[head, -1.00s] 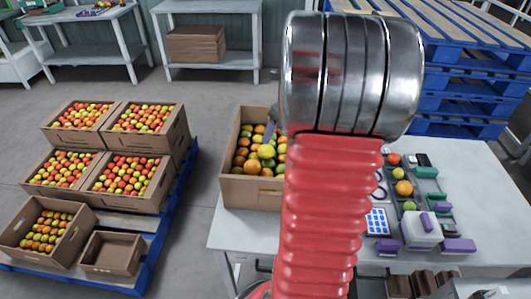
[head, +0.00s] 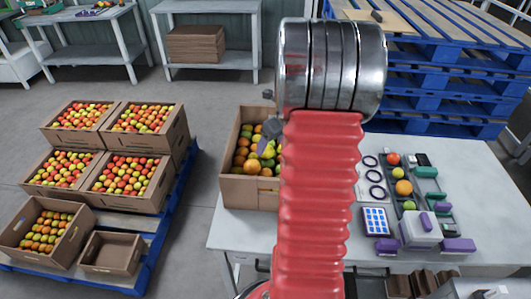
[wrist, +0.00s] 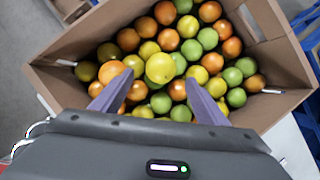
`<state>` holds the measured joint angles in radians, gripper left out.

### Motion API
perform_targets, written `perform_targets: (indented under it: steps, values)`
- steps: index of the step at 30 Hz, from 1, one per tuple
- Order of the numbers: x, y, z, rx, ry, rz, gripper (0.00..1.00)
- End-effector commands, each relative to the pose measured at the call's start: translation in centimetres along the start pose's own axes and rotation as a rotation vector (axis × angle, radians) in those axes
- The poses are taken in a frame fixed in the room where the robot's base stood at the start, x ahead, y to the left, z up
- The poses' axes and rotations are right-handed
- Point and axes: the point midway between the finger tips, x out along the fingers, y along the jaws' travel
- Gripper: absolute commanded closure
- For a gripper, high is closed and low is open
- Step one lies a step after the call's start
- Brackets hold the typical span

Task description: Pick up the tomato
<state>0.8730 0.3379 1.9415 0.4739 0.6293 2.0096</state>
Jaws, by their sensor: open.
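A cardboard crate (head: 250,191) on the table holds many tomatoes in orange, yellow and green. In the wrist view, a yellow tomato (wrist: 160,68) lies on top of the pile, looks larger than its neighbours and shows between and just beyond my fingertips. My gripper (wrist: 159,80) is open, with its two purple fingers spread over the crate and nothing held. The crate's wall (wrist: 75,88) surrounds the pile in the wrist view. In the head view, my gripper (head: 268,138) is partly hidden behind my red arm, which also covers the crate's right side.
Filled crates (head: 125,200) stand on a blue pallet at left. Blue pallets (head: 440,105) are stacked behind.

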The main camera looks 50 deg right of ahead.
Motion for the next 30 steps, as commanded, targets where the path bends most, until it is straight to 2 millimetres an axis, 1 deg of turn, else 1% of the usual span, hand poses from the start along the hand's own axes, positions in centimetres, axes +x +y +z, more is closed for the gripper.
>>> perform_targets:
  steps: [5, 12, 15, 30]
  values:
    - [1.6, 0.0, 0.1, 0.0, 0.002, 0.003, 0.32]
    - [4.4, -0.1, 0.2, 0.0, 0.001, 0.001, 0.32]
    - [5.0, -0.1, 0.2, -0.001, 0.001, 0.001, 0.32]
    - [5.1, -0.1, 0.2, -0.001, 0.0, 0.001, 0.32]
